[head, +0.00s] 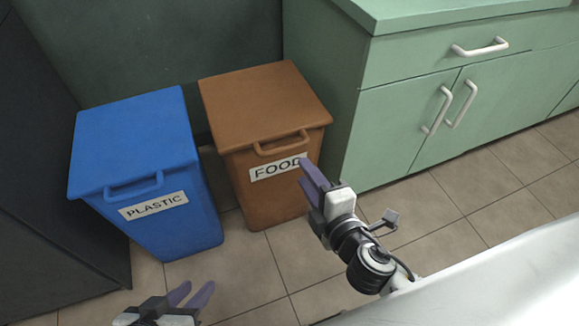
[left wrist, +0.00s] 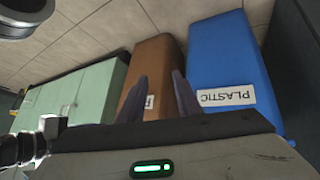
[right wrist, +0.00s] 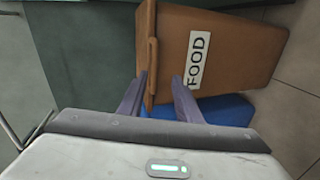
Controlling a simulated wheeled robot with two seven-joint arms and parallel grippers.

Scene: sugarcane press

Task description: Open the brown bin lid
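The brown bin (head: 265,197) has a FOOD label on its front and stands between the blue bin and the green cabinet. Its brown lid (head: 262,100) is down, with a loop handle (head: 281,143) on the front edge. My right gripper (head: 307,180) is in front of the bin's right side, below the handle, fingers apart and empty. The right wrist view shows the handle (right wrist: 152,66) beyond the fingers (right wrist: 158,82), nearer the left one; contact is not visible. My left gripper (head: 194,291) is low in front of the blue bin, open and empty, its fingers (left wrist: 158,82) apart.
The blue bin (head: 170,220) with a PLASTIC label stands left of the brown bin, its lid down. The green cabinet (head: 390,130) is close on the right. A dark panel (head: 50,170) stands at far left. Tiled floor (head: 250,265) in front is clear.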

